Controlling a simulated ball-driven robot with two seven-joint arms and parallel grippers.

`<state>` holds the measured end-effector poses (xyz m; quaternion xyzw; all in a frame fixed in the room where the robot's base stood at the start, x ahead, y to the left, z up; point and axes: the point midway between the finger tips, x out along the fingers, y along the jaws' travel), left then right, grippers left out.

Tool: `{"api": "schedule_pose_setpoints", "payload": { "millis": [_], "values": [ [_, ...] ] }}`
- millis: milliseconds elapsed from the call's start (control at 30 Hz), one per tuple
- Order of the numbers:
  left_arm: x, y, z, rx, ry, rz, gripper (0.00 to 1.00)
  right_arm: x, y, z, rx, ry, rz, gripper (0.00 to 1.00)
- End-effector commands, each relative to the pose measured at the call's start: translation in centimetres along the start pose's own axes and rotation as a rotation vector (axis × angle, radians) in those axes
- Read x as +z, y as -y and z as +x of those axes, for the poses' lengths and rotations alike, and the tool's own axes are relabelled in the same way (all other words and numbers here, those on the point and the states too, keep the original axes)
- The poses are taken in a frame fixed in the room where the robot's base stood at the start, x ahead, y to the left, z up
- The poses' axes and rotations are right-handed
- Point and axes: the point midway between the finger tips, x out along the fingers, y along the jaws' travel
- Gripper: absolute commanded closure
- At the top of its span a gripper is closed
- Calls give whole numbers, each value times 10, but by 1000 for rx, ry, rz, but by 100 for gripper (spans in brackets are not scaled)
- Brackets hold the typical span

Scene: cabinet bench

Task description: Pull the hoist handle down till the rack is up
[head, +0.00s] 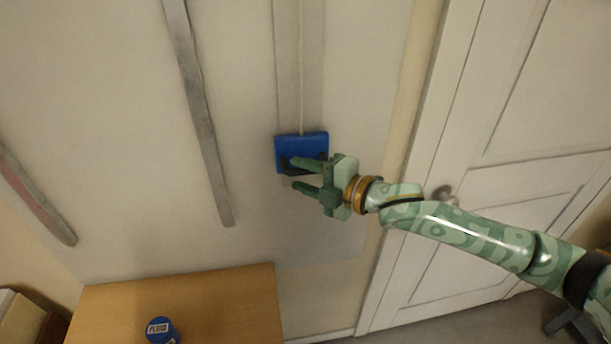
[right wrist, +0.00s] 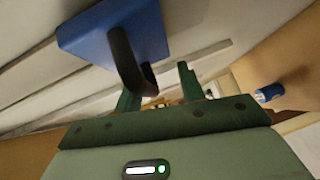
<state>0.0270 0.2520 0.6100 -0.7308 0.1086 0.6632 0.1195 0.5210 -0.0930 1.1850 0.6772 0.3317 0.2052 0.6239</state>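The hoist handle is a blue block (head: 302,146) with a dark bar, hanging on a pale cord against the wall in the head view. In the right wrist view the blue block (right wrist: 105,40) carries a black looped handle (right wrist: 122,58). My right gripper (head: 291,173) is open at the handle, its two fingers pointing left, one above the other. In the right wrist view the loop's end reaches between the fingertips (right wrist: 158,85); I cannot tell whether they touch it. I cannot make out the rack. My left gripper is out of view.
A wooden cabinet top (head: 230,295) with a blue labelled can (head: 161,330) stands at the lower left. Grey strips (head: 200,115) run along the wall. A white door (head: 490,150) with a round knob (head: 446,193) is at right, behind my arm.

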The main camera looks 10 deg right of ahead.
Motion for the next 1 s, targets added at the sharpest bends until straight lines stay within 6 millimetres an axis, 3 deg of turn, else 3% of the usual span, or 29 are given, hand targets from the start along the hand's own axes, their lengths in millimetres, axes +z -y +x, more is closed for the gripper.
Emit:
{"api": "schedule_pose_setpoints", "payload": {
  "millis": [200, 333, 800, 1000],
  "values": [
    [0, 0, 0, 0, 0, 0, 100, 1, 3, -2, -6, 2, 1, 64],
    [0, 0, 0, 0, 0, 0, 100, 1, 4, -16, -8, 3, 1, 64],
    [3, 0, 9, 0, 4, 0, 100, 0, 5, -139, -10, 1, 0, 64],
    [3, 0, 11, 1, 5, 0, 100, 0, 2, -157, -2, 2, 3, 64]
  ]
}}
